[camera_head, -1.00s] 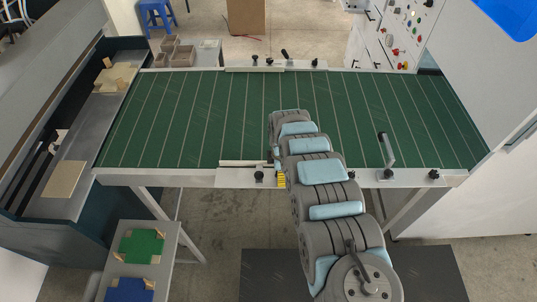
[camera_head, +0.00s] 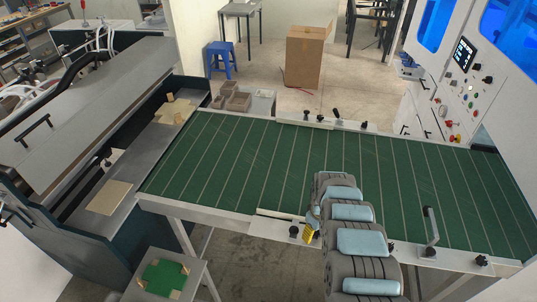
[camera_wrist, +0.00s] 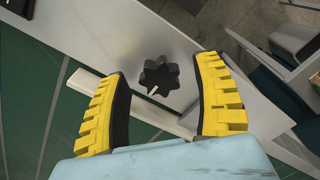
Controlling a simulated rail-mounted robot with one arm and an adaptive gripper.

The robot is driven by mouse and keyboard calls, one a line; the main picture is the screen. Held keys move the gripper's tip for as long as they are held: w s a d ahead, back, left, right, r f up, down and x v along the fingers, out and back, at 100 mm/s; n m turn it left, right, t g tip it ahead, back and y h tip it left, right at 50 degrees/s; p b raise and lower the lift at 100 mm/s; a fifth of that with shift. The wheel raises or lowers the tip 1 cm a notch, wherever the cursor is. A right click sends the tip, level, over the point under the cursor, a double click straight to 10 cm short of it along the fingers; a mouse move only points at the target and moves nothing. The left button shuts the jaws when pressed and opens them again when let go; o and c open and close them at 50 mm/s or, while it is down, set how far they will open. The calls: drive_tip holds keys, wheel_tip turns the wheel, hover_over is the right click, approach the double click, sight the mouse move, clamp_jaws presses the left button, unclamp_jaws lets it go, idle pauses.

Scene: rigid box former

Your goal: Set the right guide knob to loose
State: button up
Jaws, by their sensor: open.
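A black lobed knob (camera_wrist: 158,76) with a short white pointer mark sits on the pale rail in the wrist view. The pointer slants to the lower left of the picture. No label by it is readable, so I cannot tell its setting. My gripper (camera_wrist: 162,68) is open, with its yellow ribbed fingers on either side of the knob in the picture. No contact shows. In the head view, this knob (camera_head: 293,231) is on the near rail, just left of my gripper (camera_head: 309,232). A pale guide bar (camera_head: 283,214) lies beside it.
The green striped conveyor bed (camera_head: 220,165) stretches behind the rail. Farther right on the near rail are a crank handle (camera_head: 430,224) and another black knob (camera_head: 481,260). More knobs stand on the far rail. A small table with a green mat (camera_head: 164,276) is at lower left.

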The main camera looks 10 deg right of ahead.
drive_tip(key=m, duration=0.9)
drive_tip(key=shift+m, duration=0.3)
drive_tip(key=shift+r, duration=2.45)
wheel_tip(320, 180, up, 13)
drive_tip(key=w+a+t+p, duration=0.1)
drive_tip(key=w+a+t, duration=0.2)
drive_tip(key=w, duration=0.4)
drive_tip(key=w+a+t+p, duration=0.1)
drive_tip(key=w+a+t, duration=0.2)
drive_tip(key=w+a, duration=0.2)
drive_tip(key=w+a+t+y+p, duration=0.1)
drive_tip(key=w+a+t, duration=0.2)
drive_tip(key=w, duration=0.7)
drive_tip(key=shift+w+a, duration=0.4)
drive_tip(key=shift+a, duration=0.05)
drive_tip(key=shift+w, duration=0.1)
